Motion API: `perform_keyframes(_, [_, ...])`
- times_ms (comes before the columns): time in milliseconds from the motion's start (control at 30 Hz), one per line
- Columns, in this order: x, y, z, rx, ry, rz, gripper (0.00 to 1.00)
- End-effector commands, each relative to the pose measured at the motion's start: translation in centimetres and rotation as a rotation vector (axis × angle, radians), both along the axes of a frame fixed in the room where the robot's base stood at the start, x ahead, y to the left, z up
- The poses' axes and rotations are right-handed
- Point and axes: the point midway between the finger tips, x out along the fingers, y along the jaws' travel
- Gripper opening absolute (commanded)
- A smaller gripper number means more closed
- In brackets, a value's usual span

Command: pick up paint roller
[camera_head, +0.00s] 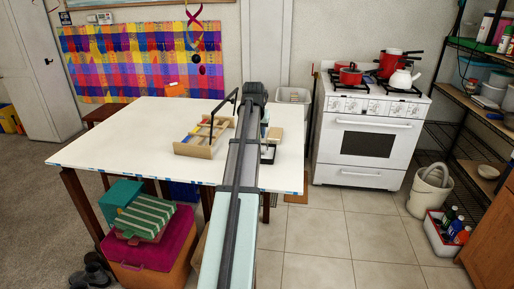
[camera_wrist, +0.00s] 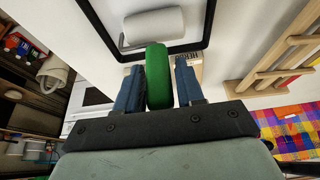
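The paint roller has a white roller sleeve (camera_wrist: 155,26) and a thick green handle (camera_wrist: 158,78), joined by a thin wire frame, in the wrist view. My gripper (camera_wrist: 158,82) has its two blue fingers on either side of the green handle, with little or no gap visible. It looks shut on the handle. In the head view, my own arm hides the gripper and most of the roller.
The white table (camera_head: 120,135) carries a wooden rack (camera_head: 195,148) left of my arm and a black-rimmed item (camera_head: 267,157) to the right. The table's left part is clear. A white stove (camera_head: 365,150) stands right of the table.

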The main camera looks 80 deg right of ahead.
Motion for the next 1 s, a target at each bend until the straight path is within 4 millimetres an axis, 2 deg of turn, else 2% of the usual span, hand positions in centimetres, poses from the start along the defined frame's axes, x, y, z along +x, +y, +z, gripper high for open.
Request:
perform_keyframes(33, [0.0, 0.0, 0.0, 0.0, 0.0, 0.0, 0.32])
perform_keyframes(367, [0.0, 0.0, 0.0, 0.0, 0.0, 0.0, 0.01])
perform_keyframes(800, [0.0, 0.0, 0.1, 0.0, 0.0, 0.0, 0.0])
perform_keyframes(1000, [0.0, -0.1, 1.9, -0.001, 0.0, 0.0, 0.0])
